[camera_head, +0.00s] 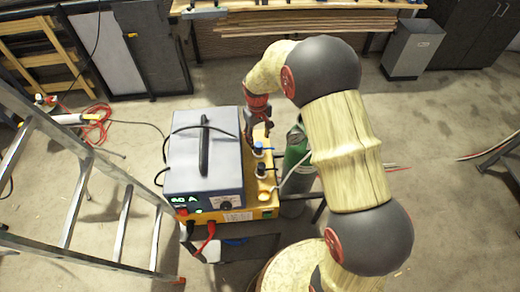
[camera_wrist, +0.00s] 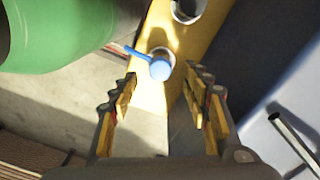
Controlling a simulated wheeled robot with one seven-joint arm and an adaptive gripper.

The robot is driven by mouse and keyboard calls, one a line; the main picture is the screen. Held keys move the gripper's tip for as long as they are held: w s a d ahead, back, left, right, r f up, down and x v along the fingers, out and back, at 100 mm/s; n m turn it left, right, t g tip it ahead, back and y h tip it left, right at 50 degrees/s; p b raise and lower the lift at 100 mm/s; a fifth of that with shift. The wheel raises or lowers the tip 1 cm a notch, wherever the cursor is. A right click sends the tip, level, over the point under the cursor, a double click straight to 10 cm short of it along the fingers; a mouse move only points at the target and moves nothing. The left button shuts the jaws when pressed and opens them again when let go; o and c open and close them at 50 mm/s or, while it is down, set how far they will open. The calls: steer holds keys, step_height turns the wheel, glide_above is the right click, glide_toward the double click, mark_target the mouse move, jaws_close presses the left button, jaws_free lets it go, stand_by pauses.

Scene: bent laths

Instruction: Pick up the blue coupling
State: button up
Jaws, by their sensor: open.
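The blue coupling (camera_wrist: 160,67) shows in the wrist view as a small round blue knob with a thin blue bar out to its left. It sits on the yellow top of a machine (camera_wrist: 149,98). In the head view a small blue piece (camera_head: 258,146) on that yellow strip appears to be it, partly hidden by my gripper (camera_head: 256,130). In the wrist view my gripper (camera_wrist: 162,85) is open and empty, one finger on each side of the coupling's line. The coupling lies beyond the fingertips, apart from them.
A dark fitting (camera_wrist: 187,9) stands behind the coupling. A green cylinder (camera_wrist: 60,30) is close on the left in the wrist view; the grey-blue welder box (camera_wrist: 285,85) is close on the right. In the head view a ladder (camera_head: 70,205) stands left of the box (camera_head: 205,165).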

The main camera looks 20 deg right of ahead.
mark_target(259, 145)
step_height(259, 145, down, 4)
steer(key=shift+f, duration=0.25)
steer(key=shift+c, duration=0.9)
jaws_close()
